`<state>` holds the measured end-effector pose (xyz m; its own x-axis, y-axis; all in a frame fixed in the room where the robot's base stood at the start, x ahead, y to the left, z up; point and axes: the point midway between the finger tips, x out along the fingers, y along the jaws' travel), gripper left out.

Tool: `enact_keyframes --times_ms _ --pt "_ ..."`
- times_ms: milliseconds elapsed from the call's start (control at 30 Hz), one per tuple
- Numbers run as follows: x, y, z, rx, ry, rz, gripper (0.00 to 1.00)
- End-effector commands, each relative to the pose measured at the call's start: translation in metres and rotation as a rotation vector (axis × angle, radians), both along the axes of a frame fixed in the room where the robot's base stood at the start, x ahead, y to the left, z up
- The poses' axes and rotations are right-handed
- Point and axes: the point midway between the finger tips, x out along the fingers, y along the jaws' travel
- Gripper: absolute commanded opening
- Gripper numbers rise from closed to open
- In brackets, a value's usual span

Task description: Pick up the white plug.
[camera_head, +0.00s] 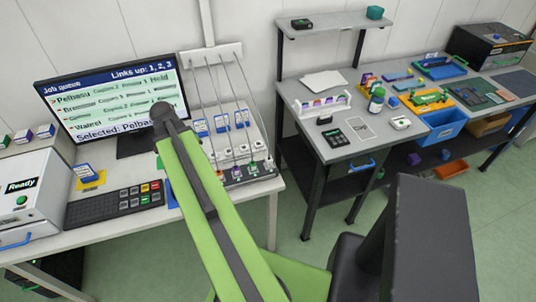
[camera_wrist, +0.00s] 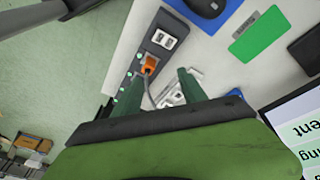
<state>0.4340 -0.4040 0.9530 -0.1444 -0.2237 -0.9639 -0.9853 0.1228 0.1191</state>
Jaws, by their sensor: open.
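In the wrist view my gripper (camera_wrist: 158,78) is open, its two green fingers reaching over the table beside a dark socket strip (camera_wrist: 142,62). A white plug-like piece (camera_wrist: 174,97) with a grey cord shows between the fingers, partly hidden by them and the gripper body. An orange plug (camera_wrist: 149,65) sits on the strip, close to the left finger. A white socket or plug piece (camera_wrist: 165,40) is farther up the strip. In the head view several small white pieces hang on cords above the dark strip (camera_head: 250,172). My gripper is not clearly visible there; my green arm hides part of the table.
A monitor (camera_head: 110,95) and a black keyboard (camera_head: 115,203) stand left of the strip. Blue-and-white cards (camera_head: 221,124) stand behind it. In the wrist view a green mat (camera_wrist: 258,35) lies on the table to the right. A grey workbench (camera_head: 350,120) is beyond.

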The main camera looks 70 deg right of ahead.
Motion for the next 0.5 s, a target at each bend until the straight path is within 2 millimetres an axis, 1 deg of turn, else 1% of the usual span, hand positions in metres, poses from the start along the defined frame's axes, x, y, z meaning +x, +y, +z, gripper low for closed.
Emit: enact_keyframes --times_ms 33,67,100,200,300,333,400,500 --pt "-0.035 -0.037 0.02 -0.037 -0.006 -0.17 0.49" --pt "-0.055 -0.054 0.026 -0.06 -0.012 -0.267 0.49" --pt "-0.079 -0.074 0.032 -0.09 -0.015 -0.382 0.49" --pt "-0.128 -0.107 0.042 -0.149 -0.024 -0.602 0.49" --pt "-0.155 -0.122 0.047 -0.183 -0.029 -0.719 0.49" --pt "-0.16 -0.124 0.047 -0.188 -0.03 -0.738 0.49" --pt "-0.164 -0.126 0.047 -0.195 -0.032 -0.758 0.49" --pt "-0.164 -0.126 0.044 -0.195 -0.032 -0.758 0.49"
